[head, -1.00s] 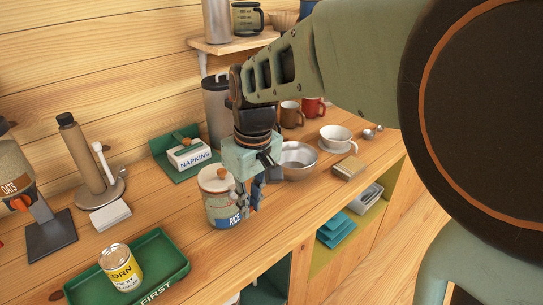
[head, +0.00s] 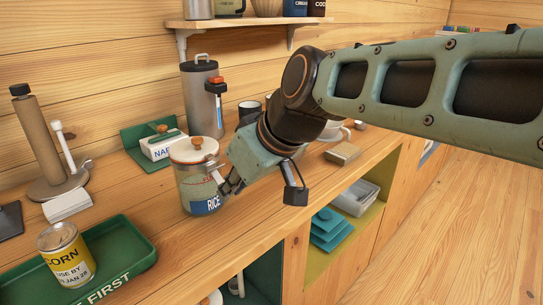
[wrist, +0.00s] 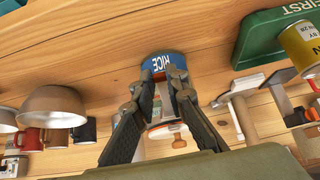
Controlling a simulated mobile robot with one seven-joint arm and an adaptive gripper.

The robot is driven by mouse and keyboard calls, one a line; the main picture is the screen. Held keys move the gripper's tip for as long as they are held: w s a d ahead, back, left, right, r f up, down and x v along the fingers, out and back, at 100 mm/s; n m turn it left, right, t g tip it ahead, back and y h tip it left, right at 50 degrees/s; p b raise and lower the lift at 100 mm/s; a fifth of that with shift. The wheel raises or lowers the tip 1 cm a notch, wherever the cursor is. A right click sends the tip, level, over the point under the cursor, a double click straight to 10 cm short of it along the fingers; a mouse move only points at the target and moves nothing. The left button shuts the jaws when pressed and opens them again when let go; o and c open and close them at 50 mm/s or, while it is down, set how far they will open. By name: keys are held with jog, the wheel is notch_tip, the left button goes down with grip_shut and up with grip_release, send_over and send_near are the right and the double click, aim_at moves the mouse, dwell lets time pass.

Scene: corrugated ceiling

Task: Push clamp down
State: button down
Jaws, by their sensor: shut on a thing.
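The glass rice jar (head: 190,182) stands upright on the wooden counter, with a white lid and orange knob (head: 196,143). Its pale metal clamp (head: 217,176) is on the side facing my gripper, sloping down from near the lid. My gripper (head: 229,187) reaches in from the right, tilted, with its fingertips at the jar's side by the clamp. In the wrist view my gripper's dark fingers (wrist: 163,76) come together in front of the jar's blue RICE label (wrist: 166,60). They are shut on the clamp; the exact contact is partly hidden by the fingers.
A green tray (head: 132,240) with a corn can (head: 66,254) lies front left. A metal bowl (wrist: 52,104) is near the gripper. The counter's front edge is close.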

jog(key=shift+w+a+f+t+y+b, duration=0.15)
jog(key=shift+f+t+y+b, duration=0.7)
jog(key=shift+b, duration=3.15)
jog(key=b, duration=0.1)
jog(key=y+b, duration=0.1)
jog(key=shift+a+f+t+b, duration=0.1)
jog(key=shift+f+t+b, duration=0.15)
jog(key=shift+t+b, duration=0.1)
jog(key=shift+w+a+f+t+y, duration=0.1)
jog(key=shift+w+a+t+y, duration=0.1)
jog(key=shift+t+y, duration=0.4)
jog(key=shift+w+a+f+t+y, duration=0.1)
jog(key=shift+a+t+y, duration=0.1)
jog(key=shift+t+y, duration=0.4)
jog(key=shift+w+f+y, duration=0.15)
jog(key=shift+f+y, duration=0.3)
jog(key=shift+y, duration=0.2)
jog(key=shift+w+a+f+t+y, duration=0.3)
jog(key=shift+f+t+y, duration=0.15)
jog(key=shift+t+y, duration=0.2)
jog(key=shift+a+f+t+y, duration=0.1)
jog(key=shift+a+t+y, duration=0.15)
jog(key=shift+t, duration=0.1)
